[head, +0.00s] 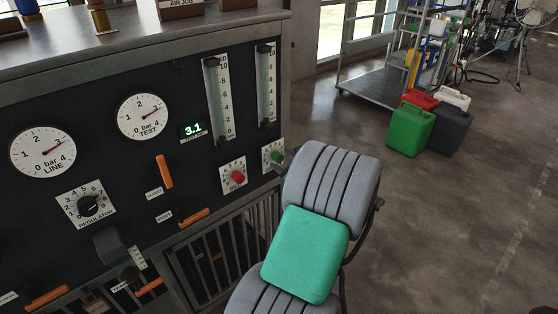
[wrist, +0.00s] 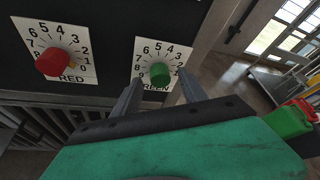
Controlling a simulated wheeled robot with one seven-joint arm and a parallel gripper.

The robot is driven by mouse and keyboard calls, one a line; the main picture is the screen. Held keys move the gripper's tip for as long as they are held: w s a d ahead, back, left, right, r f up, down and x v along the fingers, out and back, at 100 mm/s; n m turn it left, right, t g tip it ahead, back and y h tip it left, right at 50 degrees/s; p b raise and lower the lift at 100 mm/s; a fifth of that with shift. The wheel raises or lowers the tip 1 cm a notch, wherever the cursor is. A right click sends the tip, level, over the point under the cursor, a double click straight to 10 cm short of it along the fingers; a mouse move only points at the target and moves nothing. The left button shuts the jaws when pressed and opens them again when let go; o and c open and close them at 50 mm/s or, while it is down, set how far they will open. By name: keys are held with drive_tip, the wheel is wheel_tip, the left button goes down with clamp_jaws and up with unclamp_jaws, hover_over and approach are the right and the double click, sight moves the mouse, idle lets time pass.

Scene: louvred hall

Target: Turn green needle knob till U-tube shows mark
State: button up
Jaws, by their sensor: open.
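The green needle knob (wrist: 160,73) sits on a white numbered dial plate (wrist: 163,54) labelled GREEN. In the head view the knob (head: 277,157) shows at the panel's right edge, partly behind my arm. My gripper (wrist: 160,82) is open, its two fingers reaching toward the dial on either side of the knob. I cannot tell whether either finger touches it. Two upright scaled tubes, a left one (head: 218,98) and a right one (head: 266,84), stand above the dials. Their levels and any mark are too small to read.
A red knob (wrist: 54,61) on its own dial sits left of the green one. The panel also has LINE (head: 42,152) and TEST (head: 143,117) gauges, a display (head: 193,130) reading 3.1, and orange handles (head: 164,172). Jerrycans (head: 410,129) and open floor lie right.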

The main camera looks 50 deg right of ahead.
drive_tip(key=x, duration=0.2)
drive_tip(key=shift+w+d+f, duration=0.15)
drive_tip(key=shift+w, duration=0.15)
drive_tip(key=shift+c, duration=0.5)
clamp_jaws()
